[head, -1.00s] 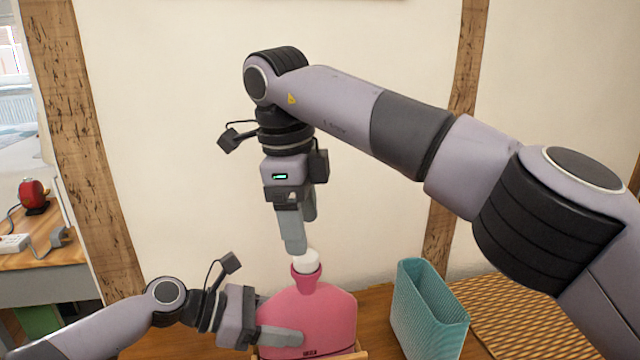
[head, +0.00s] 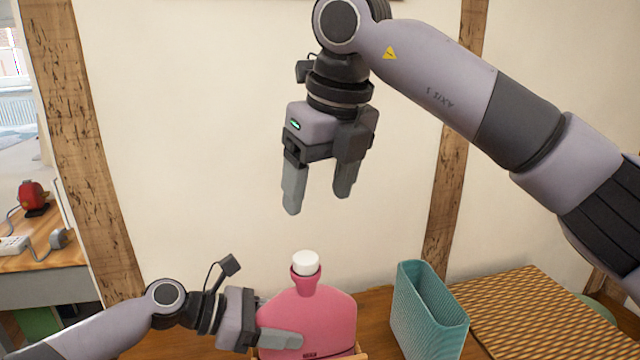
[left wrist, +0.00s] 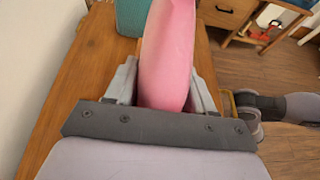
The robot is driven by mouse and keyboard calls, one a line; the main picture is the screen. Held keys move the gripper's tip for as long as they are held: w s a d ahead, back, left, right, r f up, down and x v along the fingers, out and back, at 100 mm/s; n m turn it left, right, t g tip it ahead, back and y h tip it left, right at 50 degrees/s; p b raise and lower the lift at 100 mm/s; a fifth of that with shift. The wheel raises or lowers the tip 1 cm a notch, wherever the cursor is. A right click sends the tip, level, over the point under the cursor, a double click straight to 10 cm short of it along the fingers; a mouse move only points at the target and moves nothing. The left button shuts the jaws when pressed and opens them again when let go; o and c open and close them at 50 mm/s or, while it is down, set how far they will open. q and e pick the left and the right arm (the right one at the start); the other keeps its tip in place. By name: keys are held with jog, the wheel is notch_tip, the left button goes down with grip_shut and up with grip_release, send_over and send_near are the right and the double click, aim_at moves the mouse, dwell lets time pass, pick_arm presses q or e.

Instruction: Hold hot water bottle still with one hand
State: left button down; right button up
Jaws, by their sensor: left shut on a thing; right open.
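A pink hot water bottle (head: 318,310) stands upright in the head view, with a white cap (head: 306,263) on its neck. My left gripper (head: 282,338) is shut on the bottle's lower body from the left. In the left wrist view the bottle (left wrist: 168,55) sits between the two fingers. My right gripper (head: 320,200) is open and empty, above the cap and apart from it.
A teal ribbed container (head: 428,315) stands to the right of the bottle on the wooden table (head: 375,308). A woven brown mat (head: 530,315) lies farther right. A wall with timber posts (head: 85,150) rises behind. A wooden holder edge (head: 358,354) shows by the bottle's base.

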aim_at(305, 257)
jog(key=x, duration=1.2)
jog(key=shift+d+f, duration=0.1)
jog(key=shift+c, duration=0.3)
jog(key=c, duration=1.2)
jog(key=m+h, duration=0.1)
jog(key=m, duration=0.5)
jog(key=m+h, duration=0.1)
jog(key=m, duration=0.1)
jog(key=shift+a, duration=0.25)
jog(key=m+h, duration=0.1)
jog(key=m, duration=0.6)
jog(key=shift+h, duration=0.4)
jog(key=o, duration=1.2)
